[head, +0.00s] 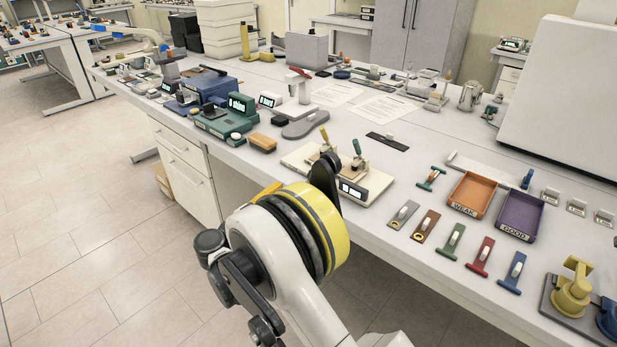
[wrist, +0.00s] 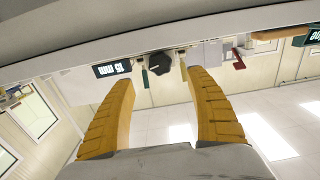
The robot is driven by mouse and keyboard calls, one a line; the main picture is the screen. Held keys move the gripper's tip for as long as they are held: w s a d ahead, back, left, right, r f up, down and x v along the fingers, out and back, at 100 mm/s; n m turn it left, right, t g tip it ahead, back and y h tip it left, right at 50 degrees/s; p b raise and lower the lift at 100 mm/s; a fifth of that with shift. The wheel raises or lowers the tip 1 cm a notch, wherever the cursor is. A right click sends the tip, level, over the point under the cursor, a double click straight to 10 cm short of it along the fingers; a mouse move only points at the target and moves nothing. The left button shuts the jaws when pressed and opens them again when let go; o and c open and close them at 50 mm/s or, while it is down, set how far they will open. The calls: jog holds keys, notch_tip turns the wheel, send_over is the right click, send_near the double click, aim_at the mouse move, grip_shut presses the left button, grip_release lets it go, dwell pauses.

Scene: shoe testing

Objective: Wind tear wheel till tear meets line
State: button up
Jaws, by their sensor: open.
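The tear tester (head: 301,162) is a cream-white base on the bench edge, with two clamp posts, one with a yellow handle (head: 324,135) and one with a green handle (head: 357,148). Its front has a dark display (head: 352,190). In the wrist view, which is upside down, a black knob-like wheel (wrist: 159,63) sits beside the display (wrist: 112,69), which seems to read 15 mm. My gripper (wrist: 160,80) is open, its orange fingers apart on either side of the wheel, with gaps visible. In the head view my arm hides the wheel. No tear or line can be made out.
Floor in front is clear.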

aim_at(316, 176)
jog(key=b+x, duration=0.3)
jog(key=x, duration=0.6)
jog(key=shift+w+d+f, duration=0.15)
jog(key=shift+w+d, duration=0.1)
jog(key=shift+w+d+b, duration=0.25)
jog(key=shift+w+b, duration=0.05)
jog(key=shift+w, duration=0.05)
jog(key=shift+c, duration=0.5)
jog(key=c, duration=1.1)
